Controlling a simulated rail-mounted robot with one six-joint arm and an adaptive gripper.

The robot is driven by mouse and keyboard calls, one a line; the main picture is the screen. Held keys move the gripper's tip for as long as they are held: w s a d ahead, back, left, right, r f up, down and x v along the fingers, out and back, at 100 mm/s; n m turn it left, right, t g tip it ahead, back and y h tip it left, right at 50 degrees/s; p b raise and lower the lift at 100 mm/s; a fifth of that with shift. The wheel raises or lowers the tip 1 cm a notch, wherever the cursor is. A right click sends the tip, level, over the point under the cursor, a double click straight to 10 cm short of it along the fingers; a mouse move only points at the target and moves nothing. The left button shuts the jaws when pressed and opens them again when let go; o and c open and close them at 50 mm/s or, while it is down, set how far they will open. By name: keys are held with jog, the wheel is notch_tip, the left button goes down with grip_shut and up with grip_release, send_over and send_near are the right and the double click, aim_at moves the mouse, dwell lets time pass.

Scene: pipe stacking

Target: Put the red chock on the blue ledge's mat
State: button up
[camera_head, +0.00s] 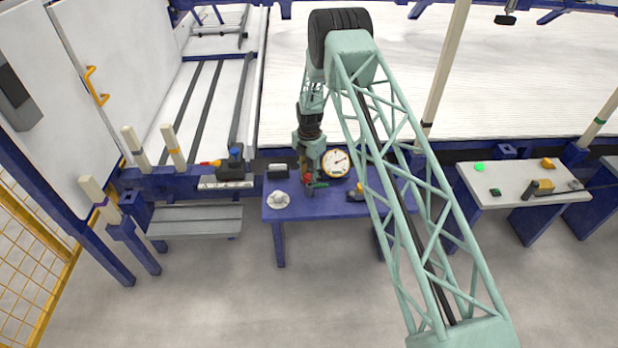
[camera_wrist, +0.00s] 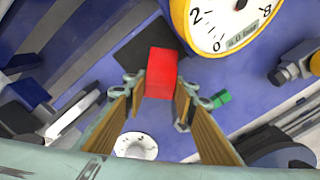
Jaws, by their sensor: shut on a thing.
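The red chock (camera_wrist: 161,73) is held between the two fingers of my gripper (camera_wrist: 160,90) in the wrist view. My gripper (camera_head: 308,184) is over the blue ledge (camera_head: 290,213) in the head view, with a bit of red showing at it. A dark, flat patch, which looks like the mat (camera_wrist: 137,50), lies on the blue surface behind the chock in the wrist view. The chock covers part of it. I cannot tell whether the chock touches the mat or is above it. The mat is not clear in the head view.
A round yellow-rimmed gauge (camera_head: 335,163) stands close behind my gripper. A white cup-like thing (camera_head: 278,200) is at the ledge's left. A small green piece (camera_wrist: 221,98) lies near the gauge. A yellow-and-black item (camera_head: 356,194) is to the right. A pale-topped table (camera_head: 515,178) stands farther right.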

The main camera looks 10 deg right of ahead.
aim_at(309, 176)
jog(key=o, duration=0.9)
jog(key=shift+r, duration=0.15)
jog(key=shift+r+p, duration=1.5)
jog(key=shift+r, duration=4.5)
